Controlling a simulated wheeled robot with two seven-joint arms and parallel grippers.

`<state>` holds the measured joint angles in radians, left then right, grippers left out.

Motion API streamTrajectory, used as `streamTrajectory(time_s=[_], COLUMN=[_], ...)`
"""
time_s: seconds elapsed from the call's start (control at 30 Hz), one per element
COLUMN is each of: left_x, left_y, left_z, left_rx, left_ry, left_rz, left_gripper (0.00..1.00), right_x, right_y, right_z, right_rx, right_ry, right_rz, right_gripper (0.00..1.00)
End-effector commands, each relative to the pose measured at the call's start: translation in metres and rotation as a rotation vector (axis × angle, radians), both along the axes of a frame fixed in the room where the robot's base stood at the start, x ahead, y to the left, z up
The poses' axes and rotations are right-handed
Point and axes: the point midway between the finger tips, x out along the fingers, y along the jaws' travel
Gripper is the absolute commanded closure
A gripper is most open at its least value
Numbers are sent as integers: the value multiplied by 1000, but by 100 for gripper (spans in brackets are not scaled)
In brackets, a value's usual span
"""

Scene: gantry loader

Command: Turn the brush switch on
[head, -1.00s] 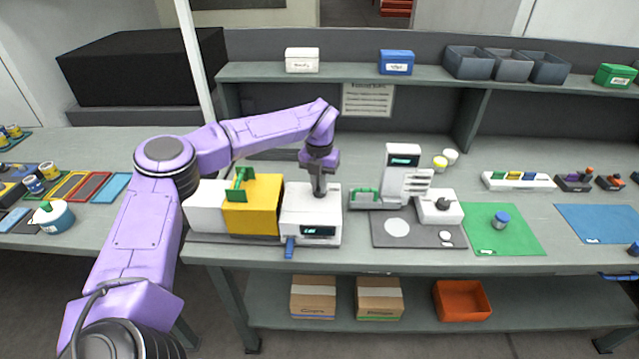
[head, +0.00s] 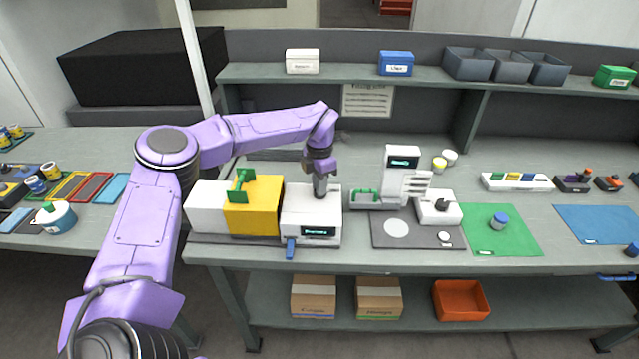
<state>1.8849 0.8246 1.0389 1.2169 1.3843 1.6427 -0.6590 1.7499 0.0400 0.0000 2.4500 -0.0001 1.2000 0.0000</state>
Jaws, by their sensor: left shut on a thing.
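My left gripper (head: 320,188) reaches down onto the top of a white box (head: 297,224) in the middle of the bench. It is shut on the brush switch there, which the fingers mostly hide. The box front has a dark display (head: 319,231) with a lit line of text, too small to read surely. A blue lever (head: 290,248) sticks out at the box's lower front. My right gripper is not in view.
A yellow block (head: 252,213) with a green handle (head: 240,180) stands directly left of the box. A white device with a display (head: 404,163) stands to the right, beside a white unit with a dark knob (head: 441,206). A green mat (head: 510,240) lies farther right.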

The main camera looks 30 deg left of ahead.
Motion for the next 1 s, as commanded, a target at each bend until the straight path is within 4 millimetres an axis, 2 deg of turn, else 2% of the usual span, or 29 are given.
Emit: streamTrajectory(time_s=[0.6,0.63,0.7,1.0], left_x=[1,1,1,0], left_y=[-1,-1,-1,0], left_z=[1,1,1,2], left_rx=[0,0,0,0], left_ry=[-2,-2,-2,-1], left_rz=[-45,-45,-45,-42], left_gripper=[100,80,61,61], right_x=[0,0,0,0], right_y=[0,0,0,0], right_z=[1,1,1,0], right_rx=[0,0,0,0], right_ry=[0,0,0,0], right_rz=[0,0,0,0], right_gripper=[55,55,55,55])
